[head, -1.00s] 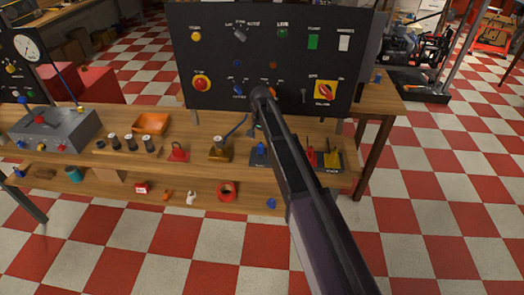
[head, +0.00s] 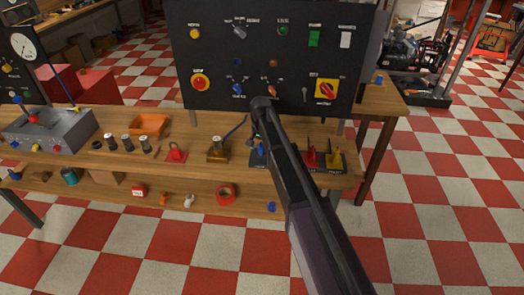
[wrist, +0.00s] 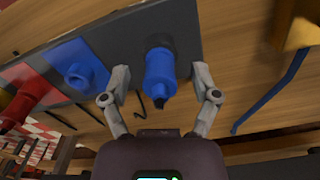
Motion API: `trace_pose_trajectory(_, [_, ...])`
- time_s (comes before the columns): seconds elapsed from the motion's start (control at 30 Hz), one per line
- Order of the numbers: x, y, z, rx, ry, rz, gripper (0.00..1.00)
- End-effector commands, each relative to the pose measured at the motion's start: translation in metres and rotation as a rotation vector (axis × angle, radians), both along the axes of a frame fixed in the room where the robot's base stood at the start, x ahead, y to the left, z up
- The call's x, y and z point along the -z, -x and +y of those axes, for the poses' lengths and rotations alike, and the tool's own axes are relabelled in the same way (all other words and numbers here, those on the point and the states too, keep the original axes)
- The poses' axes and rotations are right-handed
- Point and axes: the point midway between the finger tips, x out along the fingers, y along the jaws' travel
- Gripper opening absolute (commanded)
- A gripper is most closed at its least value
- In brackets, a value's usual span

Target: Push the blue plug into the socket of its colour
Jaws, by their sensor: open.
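The blue plug (wrist: 158,72) stands in a dark round base on a dark plate in the wrist view. A short blue ring with an open hole, which looks like the blue socket (wrist: 80,76), sits to its left on the same plate. My gripper (wrist: 160,88) is open, with one finger on each side of the plug and gaps between the fingers and the plug. In the head view my arm covers the gripper and most of the plug's area. Some blue (head: 258,151) shows beside the arm on the bench.
A blue cable (wrist: 276,94) curves on the wood at the right, near a brass-coloured block (head: 218,153). A black control panel (head: 270,60) rises behind the bench. Red and yellow (head: 334,160) pieces stand right of my arm.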

Motion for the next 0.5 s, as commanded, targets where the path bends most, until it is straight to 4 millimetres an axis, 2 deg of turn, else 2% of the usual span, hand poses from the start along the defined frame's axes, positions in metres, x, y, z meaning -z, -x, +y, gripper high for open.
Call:
trace_pose_trajectory(0.3, [0.0000,-0.0001,0.0000,0.000,0.000,0.000,0.79])
trace_pose_trajectory(0.37, [0.0000,-0.0001,-0.0001,0.000,0.000,0.000,0.61])
trace_pose_trajectory(0.5, [0.0000,-0.0001,-0.0001,0.000,0.000,0.000,0.19])
